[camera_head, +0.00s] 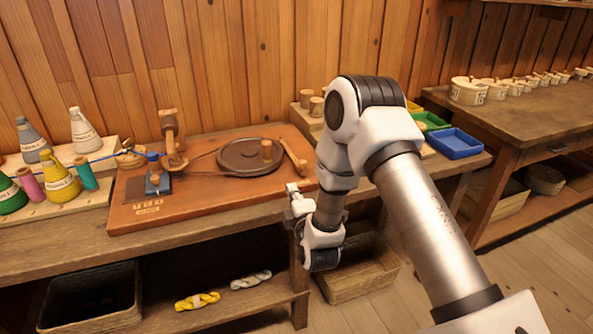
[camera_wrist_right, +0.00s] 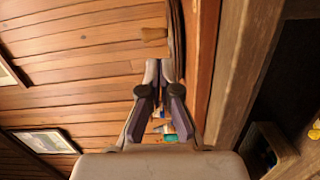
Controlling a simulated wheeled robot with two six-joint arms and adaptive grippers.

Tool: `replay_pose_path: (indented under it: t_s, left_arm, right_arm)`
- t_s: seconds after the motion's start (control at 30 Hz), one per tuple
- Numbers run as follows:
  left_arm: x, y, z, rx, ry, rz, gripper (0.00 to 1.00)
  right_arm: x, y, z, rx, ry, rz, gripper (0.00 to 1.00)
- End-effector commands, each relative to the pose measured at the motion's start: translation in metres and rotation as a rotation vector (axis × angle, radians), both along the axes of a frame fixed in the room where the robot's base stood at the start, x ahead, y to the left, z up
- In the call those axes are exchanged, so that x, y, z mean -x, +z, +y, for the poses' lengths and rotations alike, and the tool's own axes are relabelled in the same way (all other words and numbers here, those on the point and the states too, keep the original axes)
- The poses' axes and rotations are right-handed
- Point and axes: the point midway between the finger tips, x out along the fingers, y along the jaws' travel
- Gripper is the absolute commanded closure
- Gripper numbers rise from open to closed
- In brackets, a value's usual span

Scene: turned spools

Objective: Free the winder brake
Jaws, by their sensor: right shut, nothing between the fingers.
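The winder sits on a reddish wooden board (camera_head: 225,193) on the bench. It has a dark round wheel (camera_head: 240,157) with a small upright wooden handle (camera_head: 267,150). A wooden bar (camera_head: 292,157), which may be the brake lever, lies at a slant just right of the wheel. My right gripper (camera_head: 292,188) is at the board's front right edge, in front of the bar; it looks apart from it. In the right wrist view my right gripper (camera_wrist_right: 160,70) is shut and empty, with a wooden piece (camera_wrist_right: 153,34) beyond its tips. My left gripper is out of view.
A wooden post (camera_head: 172,145) and a small blue block (camera_head: 157,183) stand at the board's left. Yarn cones (camera_head: 60,178) crowd the left end. A blue tray (camera_head: 454,143) lies behind my right arm. Baskets (camera_head: 92,297) and yarn skeins (camera_head: 197,301) are below.

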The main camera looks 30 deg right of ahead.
Motion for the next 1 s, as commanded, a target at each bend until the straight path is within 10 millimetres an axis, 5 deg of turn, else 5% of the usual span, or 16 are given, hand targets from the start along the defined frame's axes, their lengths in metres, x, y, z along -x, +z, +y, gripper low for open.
replay_pose_path:
  t_s: [0.47,0.7,1.0]
  left_arm:
    - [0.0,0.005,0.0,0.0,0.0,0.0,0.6]
    - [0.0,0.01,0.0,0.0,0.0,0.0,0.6]
    - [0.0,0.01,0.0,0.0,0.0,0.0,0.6]
  right_arm:
    - [-0.089,-0.001,-0.03,0.001,0.0,-0.002,1.0]
    - [-0.087,-0.004,-0.065,-0.002,-0.001,0.003,1.0]
    - [-0.086,-0.005,-0.07,-0.002,0.001,0.002,1.0]
